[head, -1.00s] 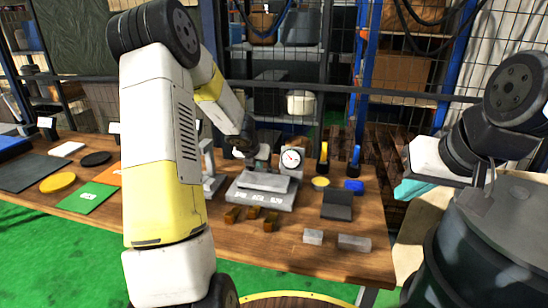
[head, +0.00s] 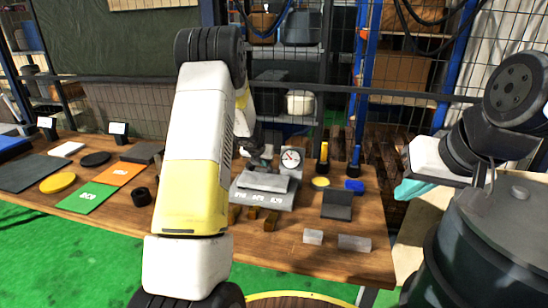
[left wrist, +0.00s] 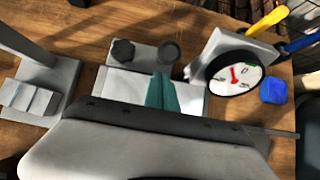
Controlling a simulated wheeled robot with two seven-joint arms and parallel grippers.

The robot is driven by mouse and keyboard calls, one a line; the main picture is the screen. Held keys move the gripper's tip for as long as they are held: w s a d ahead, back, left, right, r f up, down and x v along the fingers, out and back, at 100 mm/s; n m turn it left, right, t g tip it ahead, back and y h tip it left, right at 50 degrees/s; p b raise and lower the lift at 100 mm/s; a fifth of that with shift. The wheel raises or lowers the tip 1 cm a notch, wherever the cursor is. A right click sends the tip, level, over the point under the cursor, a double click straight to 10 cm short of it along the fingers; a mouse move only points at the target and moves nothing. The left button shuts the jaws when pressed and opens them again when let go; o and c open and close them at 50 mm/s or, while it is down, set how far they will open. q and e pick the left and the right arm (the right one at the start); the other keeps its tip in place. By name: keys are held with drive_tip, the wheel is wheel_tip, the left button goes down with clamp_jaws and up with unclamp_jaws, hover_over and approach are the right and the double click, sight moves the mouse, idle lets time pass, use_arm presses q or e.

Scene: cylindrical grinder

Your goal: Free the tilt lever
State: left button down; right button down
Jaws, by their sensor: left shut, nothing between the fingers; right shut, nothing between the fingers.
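A grey fixture (head: 264,196) with numbered labels on its front stands on the bench, partly hidden by my left arm. It also shows in the left wrist view (left wrist: 120,82) with two dark knobs (left wrist: 122,50) on top. I cannot make out which part is the tilt lever. A round dial gauge (head: 291,159) with a red needle stands at the fixture's right; it is large in the left wrist view (left wrist: 235,74). My left gripper (left wrist: 162,88) has its teal fingers shut and empty over the fixture; contact cannot be told. My right gripper (head: 409,189) is shut and empty, off the bench's right side.
Brown blocks (head: 270,221) lie before the fixture, grey blocks (head: 354,243) at the front right. A dark angled block (head: 337,205), a blue item (head: 355,186) and upright yellow (head: 323,158) and blue tools stand right. A grey stand (left wrist: 45,75) is close left in the wrist view.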

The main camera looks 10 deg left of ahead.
use_arm(q)
drive_tip(key=shift+w+r, duration=0.3)
drive_tip(key=shift+w, duration=0.05)
idle(0.6)
